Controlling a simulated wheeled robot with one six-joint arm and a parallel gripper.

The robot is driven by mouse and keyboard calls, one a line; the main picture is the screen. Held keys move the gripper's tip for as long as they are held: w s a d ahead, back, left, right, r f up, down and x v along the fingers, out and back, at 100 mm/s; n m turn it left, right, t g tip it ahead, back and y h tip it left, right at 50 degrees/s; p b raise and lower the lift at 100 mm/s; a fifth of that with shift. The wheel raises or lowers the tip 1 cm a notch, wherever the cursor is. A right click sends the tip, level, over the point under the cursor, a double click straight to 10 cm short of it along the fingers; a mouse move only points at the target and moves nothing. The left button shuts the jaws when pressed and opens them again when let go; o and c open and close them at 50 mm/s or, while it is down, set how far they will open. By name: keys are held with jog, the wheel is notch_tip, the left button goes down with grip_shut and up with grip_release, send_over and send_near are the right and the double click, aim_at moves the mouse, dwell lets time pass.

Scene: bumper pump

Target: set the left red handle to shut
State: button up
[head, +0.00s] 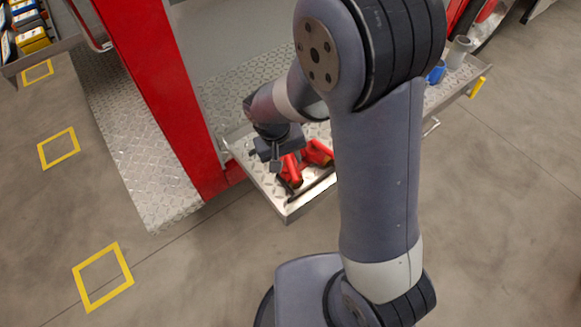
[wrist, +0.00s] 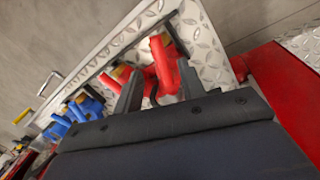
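The left red handle (head: 292,172) is on the diamond-plate shelf, just below my gripper (head: 276,163) in the head view. A second red handle (head: 318,152) is just to its right. In the wrist view, red handle parts (wrist: 161,62) show between and just beyond the two dark fingers of my gripper (wrist: 159,88). The fingers stand apart. I cannot tell whether either finger touches red. My gripper and its body hide the near parts of the handles, so I cannot read the left handle's exact position.
Blue handles (wrist: 77,113) sit along the same metal shelf (wrist: 205,35). A blue item (head: 436,74), a grey cup (head: 459,52) and a yellow grip (head: 478,88) show at the shelf's far end. A red post (head: 165,90) stands close left. The floor in front is clear.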

aim_at(293, 173)
jog(key=f, duration=0.3)
jog(key=d+f, duration=0.1)
jog(key=f, duration=0.2)
jog(key=shift+w+d, duration=0.1)
jog(key=shift+w, duration=0.05)
grip_shut()
dwell(0.4)
